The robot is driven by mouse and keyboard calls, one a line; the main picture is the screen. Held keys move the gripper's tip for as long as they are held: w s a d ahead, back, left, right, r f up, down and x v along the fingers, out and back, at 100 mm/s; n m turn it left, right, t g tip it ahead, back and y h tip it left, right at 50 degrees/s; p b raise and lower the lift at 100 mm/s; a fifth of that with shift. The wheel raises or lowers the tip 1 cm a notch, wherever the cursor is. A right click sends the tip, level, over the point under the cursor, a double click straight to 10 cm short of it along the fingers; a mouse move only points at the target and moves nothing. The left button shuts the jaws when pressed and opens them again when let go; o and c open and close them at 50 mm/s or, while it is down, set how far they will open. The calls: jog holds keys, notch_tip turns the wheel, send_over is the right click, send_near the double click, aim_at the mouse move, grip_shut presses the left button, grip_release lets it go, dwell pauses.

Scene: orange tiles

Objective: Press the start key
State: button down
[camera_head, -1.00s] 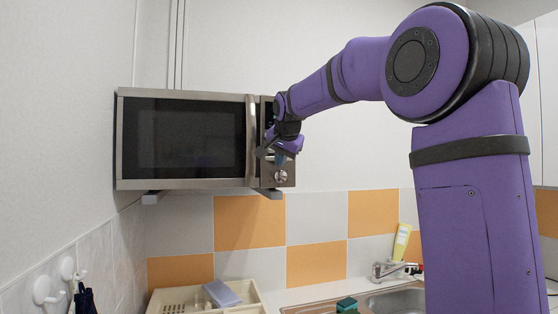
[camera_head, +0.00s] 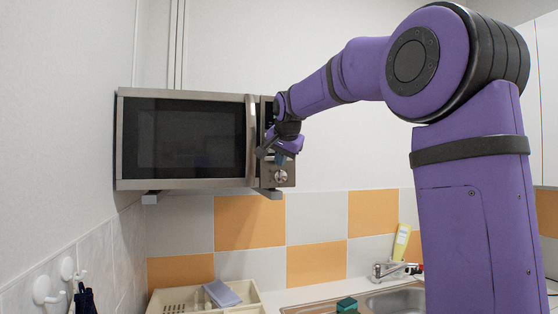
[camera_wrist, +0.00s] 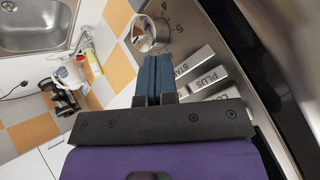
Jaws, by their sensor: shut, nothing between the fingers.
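The microwave (camera_head: 185,140) is mounted on the wall, with its control panel at its right side. In the wrist view the start key (camera_wrist: 198,57) is a silver bar marked "STA", its remaining letters hard to read. The plus key (camera_wrist: 210,77) lies beside it, and a round dial (camera_wrist: 147,32) is beyond. My gripper (camera_head: 280,158) is in front of the panel. In the wrist view its blue fingers (camera_wrist: 153,62) are shut together with nothing between them, their tips just left of the start key and near the dial. I cannot tell whether they touch the panel.
The microwave's vertical handle (camera_head: 251,137) stands left of the panel. The wall right of the microwave is clear.

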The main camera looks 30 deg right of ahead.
jog(key=shift+w, duration=0.15)
dwell(0.7)
jog(key=shift+w+d, duration=0.1)
jog(key=shift+w, duration=0.2)
